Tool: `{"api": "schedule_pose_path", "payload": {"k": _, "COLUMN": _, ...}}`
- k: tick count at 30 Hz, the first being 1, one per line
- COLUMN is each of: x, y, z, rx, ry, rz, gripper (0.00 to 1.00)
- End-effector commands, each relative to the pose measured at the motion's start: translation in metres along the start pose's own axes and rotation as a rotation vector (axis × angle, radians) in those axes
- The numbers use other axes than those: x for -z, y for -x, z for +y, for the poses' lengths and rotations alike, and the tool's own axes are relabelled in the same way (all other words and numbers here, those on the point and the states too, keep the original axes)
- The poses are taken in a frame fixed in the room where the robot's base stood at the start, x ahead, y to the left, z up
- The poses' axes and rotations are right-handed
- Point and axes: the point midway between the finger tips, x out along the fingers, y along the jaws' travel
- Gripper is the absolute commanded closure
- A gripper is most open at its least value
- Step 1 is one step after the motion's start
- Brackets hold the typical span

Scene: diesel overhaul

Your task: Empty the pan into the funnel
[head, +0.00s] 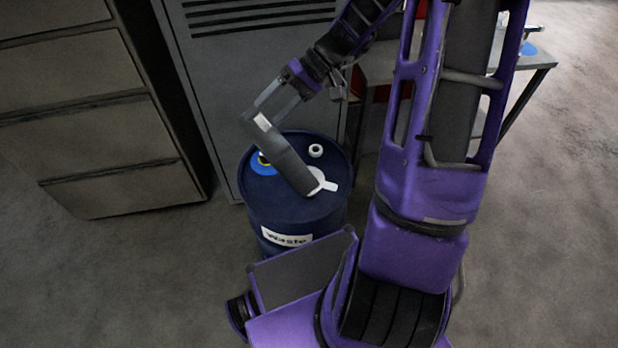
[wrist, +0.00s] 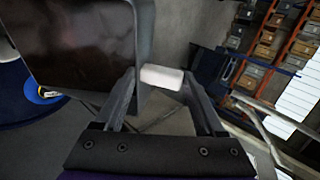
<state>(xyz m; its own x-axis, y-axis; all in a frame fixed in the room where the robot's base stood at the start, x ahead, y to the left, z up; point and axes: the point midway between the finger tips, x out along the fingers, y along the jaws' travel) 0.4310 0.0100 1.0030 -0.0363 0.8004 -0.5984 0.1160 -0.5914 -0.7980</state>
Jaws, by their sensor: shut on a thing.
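The grey pan (head: 284,157) is tipped steeply over the blue drum labelled "Waste" (head: 290,215). Its low end is over the white funnel (head: 325,184) on the drum top and hides part of it. I cannot tell whether they touch. My gripper (head: 262,118) is shut on the pan's white grip (head: 262,122) at its upper end. In the wrist view the white grip (wrist: 162,77) sits between my fingers, with the pan's dark inside (wrist: 85,42) beyond. I cannot tell whether liquid is in it, and no stream shows.
A blue and yellow round piece (head: 262,164) and a white ring-shaped cap (head: 316,151) are on the drum top. A grey locker (head: 215,90) stands close behind, drawers (head: 95,140) to the left. A table (head: 530,65) is at the back right. The floor at right is clear.

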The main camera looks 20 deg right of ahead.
Motion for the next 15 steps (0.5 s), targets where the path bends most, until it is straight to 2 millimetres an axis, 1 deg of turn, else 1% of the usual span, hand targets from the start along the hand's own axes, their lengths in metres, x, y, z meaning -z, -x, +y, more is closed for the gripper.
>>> {"api": "schedule_pose_path", "payload": {"k": 5, "x": 0.001, "y": 0.004, "z": 0.001, "rx": 0.017, "ry": -0.003, "rz": 0.001, "gripper": 1.00}}
{"api": "schedule_pose_path", "payload": {"k": 12, "x": 0.002, "y": 0.016, "z": 0.005, "rx": 0.067, "ry": -0.009, "rz": 0.001, "gripper": 1.00}}
{"api": "schedule_pose_path", "payload": {"k": 15, "x": 0.002, "y": 0.016, "z": 0.005, "rx": 0.072, "ry": -0.008, "rz": 0.000, "gripper": 1.00}}
